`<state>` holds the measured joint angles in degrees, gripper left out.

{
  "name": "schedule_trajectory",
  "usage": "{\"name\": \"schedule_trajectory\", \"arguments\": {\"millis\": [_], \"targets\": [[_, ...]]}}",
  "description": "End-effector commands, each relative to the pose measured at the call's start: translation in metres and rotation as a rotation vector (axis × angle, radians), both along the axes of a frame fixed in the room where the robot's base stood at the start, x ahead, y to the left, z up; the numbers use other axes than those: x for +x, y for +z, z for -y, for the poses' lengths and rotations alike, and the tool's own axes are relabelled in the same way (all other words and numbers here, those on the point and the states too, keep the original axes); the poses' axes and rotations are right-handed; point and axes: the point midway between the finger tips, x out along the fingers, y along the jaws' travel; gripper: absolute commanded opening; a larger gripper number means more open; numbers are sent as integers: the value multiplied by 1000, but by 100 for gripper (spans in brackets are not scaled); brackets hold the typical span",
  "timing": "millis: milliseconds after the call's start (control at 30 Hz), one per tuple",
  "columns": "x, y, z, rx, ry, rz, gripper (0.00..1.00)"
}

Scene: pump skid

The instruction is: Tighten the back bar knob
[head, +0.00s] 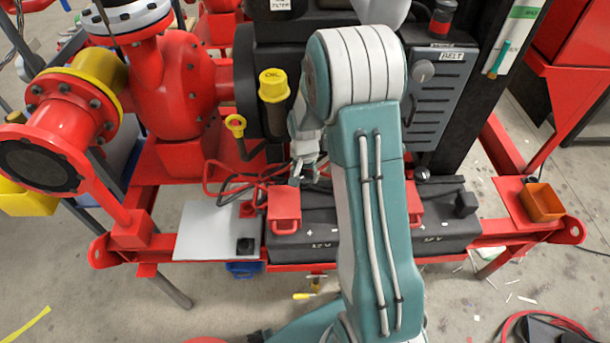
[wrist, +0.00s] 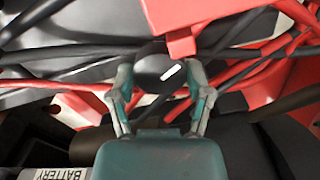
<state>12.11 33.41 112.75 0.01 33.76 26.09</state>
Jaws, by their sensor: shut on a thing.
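The back bar knob (wrist: 152,68), black and round with a white mark on its face, sits between my two fingers in the wrist view. My gripper (wrist: 160,82) is shut on it, one finger on each side. In the head view my gripper (head: 306,170) reaches down behind the black batteries (head: 325,231).
Red and black cables (head: 240,180) lie close around the gripper. A red terminal cover (head: 284,208) stands in front of it, and a yellow oil cap (head: 273,84) rises behind. A grey plate (head: 205,232) lies to the left.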

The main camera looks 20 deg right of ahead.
Motion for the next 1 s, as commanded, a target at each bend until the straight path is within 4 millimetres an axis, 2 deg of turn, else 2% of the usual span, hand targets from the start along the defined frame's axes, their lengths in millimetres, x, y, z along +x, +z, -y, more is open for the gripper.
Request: {"name": "schedule_trajectory", "arguments": {"millis": [700,1000], "targets": [[-2,-2,-1,4,668,-5,17],[-2,-2,-1,4,870,-6,17]]}}
